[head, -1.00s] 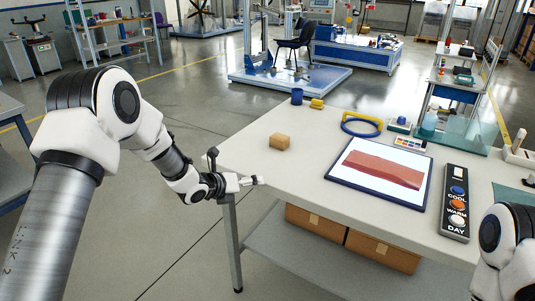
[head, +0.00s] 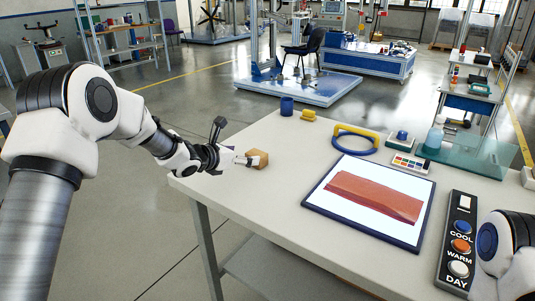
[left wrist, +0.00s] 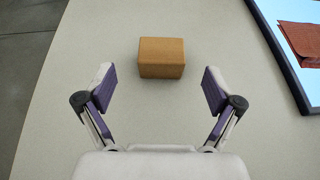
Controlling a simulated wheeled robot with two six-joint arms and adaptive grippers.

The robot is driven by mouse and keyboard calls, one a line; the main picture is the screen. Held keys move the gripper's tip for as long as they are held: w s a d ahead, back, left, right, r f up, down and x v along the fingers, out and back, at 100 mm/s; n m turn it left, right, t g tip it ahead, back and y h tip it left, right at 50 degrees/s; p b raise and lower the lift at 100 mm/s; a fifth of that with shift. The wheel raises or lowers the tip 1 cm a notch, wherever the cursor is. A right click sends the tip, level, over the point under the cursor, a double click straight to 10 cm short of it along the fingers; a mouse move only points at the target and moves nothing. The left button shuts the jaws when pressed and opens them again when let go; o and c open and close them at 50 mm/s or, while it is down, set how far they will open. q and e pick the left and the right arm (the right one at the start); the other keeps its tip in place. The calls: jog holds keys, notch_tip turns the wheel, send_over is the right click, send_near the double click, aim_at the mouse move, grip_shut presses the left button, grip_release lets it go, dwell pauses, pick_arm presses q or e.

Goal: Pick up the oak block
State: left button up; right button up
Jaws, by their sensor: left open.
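The oak block (head: 259,158) is a small tan-brown box on the pale table near its left edge. In the left wrist view the oak block (left wrist: 161,58) lies just beyond the fingertips, centred between them. My left gripper (head: 244,161) is at the left side of the block in the head view. In the left wrist view the left gripper (left wrist: 158,82) has its purple-padded fingers spread wide with nothing between them. My right gripper is out of view; only part of my right arm shows at the lower right.
A framed panel with reddish material (head: 377,196) lies right of the block. A blue cup (head: 287,105), a yellow piece (head: 308,114) and a blue-yellow ring tool (head: 355,139) are behind. A COOL/WARM/DAY switch box (head: 460,240) is at the right. The table around the block is clear.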

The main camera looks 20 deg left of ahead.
aim_at(255, 154)
pick_arm(q)
jog(key=shift+w+d+f, duration=0.15)
jog(key=shift+w+d, duration=0.2)
jog(key=shift+w, duration=0.25)
jog(key=p+x, duration=0.1)
jog(key=x, duration=0.4)
jog(key=shift+w+d+f+p, duration=0.1)
jog(key=shift+w+p, duration=0.05)
jog(key=shift+p, duration=0.25)
jog(key=c, duration=1.3)
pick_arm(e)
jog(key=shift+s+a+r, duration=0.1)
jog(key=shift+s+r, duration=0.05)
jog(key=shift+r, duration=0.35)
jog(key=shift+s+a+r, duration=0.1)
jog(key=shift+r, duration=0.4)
